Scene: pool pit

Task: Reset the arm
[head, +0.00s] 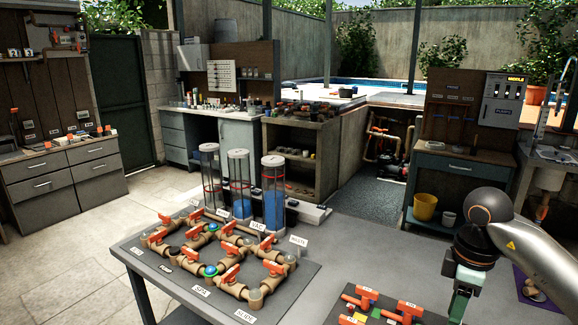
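My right arm comes in from the right edge with a grey link and a black wrist. Its gripper (459,306) points down at the table's front right, beside a dark board with orange valve handles (365,300). The gripper shows narrow and side-on, so the gap between its fingers cannot be told. My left arm and gripper are not in view. On the grey table (340,262) a dark board carries tan pipes with orange-handled valves (230,275).
Small white label cards (298,240) stand along the pipe board. A workbench (455,170) with a yellow bucket (425,206) is behind at right. A shelf unit (300,145) and drawer cabinets (65,175) stand further back. The table's middle is clear.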

